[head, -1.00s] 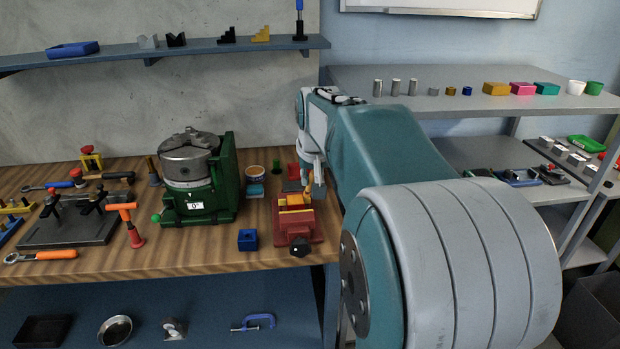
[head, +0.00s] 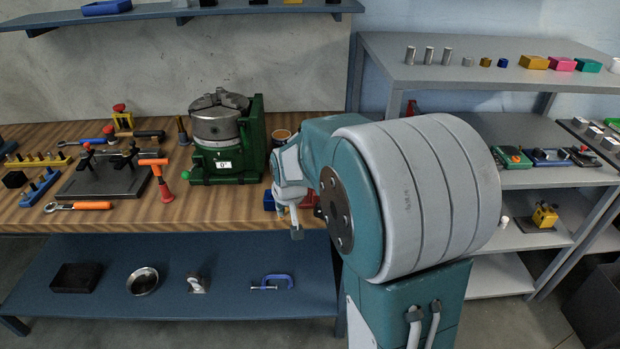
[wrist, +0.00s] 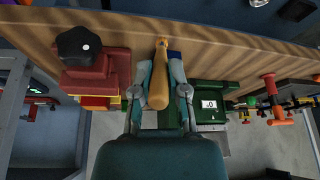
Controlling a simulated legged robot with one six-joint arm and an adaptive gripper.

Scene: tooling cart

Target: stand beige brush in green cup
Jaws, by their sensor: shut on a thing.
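In the wrist view my gripper (wrist: 160,92) is shut on the beige brush (wrist: 158,82), with one finger on each side. The brush's thick rounded end lies between the fingers and its thin end points to the top of the picture; I cannot make out its bristles. In the head view my gripper (head: 295,225) hangs just in front of the workbench edge, and the brush cannot be made out there. The green cup is not in view now.
The green rotary chuck (head: 222,135) stands on the workbench left of my gripper. A red vise (wrist: 95,70) and a blue block (head: 268,200) are close by. A grey shelf (head: 440,75) at right bears cylinders, coloured boxes and a white cup (head: 615,66).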

